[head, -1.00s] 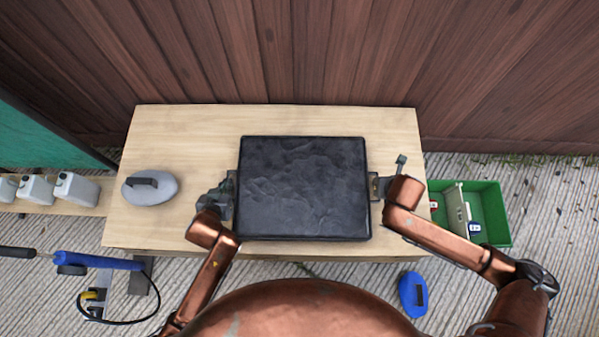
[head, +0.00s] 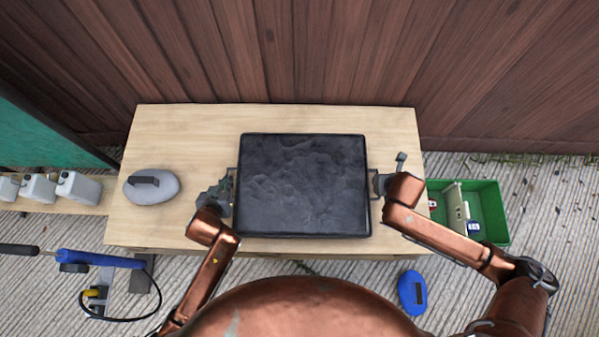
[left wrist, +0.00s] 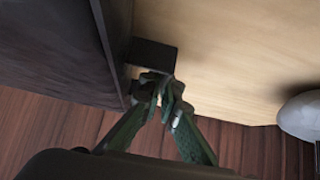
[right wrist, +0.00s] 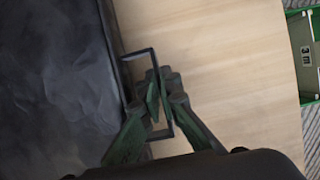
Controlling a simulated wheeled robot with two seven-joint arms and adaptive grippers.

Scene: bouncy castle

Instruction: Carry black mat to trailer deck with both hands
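The black mat (head: 303,185) is a thick dark square slab with a wrinkled top, over the middle of the wooden table, with a handle on each side. My left gripper (head: 228,192) is at its left handle; in the left wrist view the fingers (left wrist: 163,88) are closed on that dark handle (left wrist: 150,55). My right gripper (head: 382,184) is at the right side; in the right wrist view the fingers (right wrist: 160,92) close on the thin frame handle (right wrist: 138,54). Whether the mat touches the table is hidden. I cannot identify a trailer deck.
A green crate (head: 490,205) is at right, a blue float (head: 412,293) on the ground. White jugs (head: 75,187) and a blue-handled tool (head: 98,259) are at left. A wooden wall (head: 300,50) stands behind.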

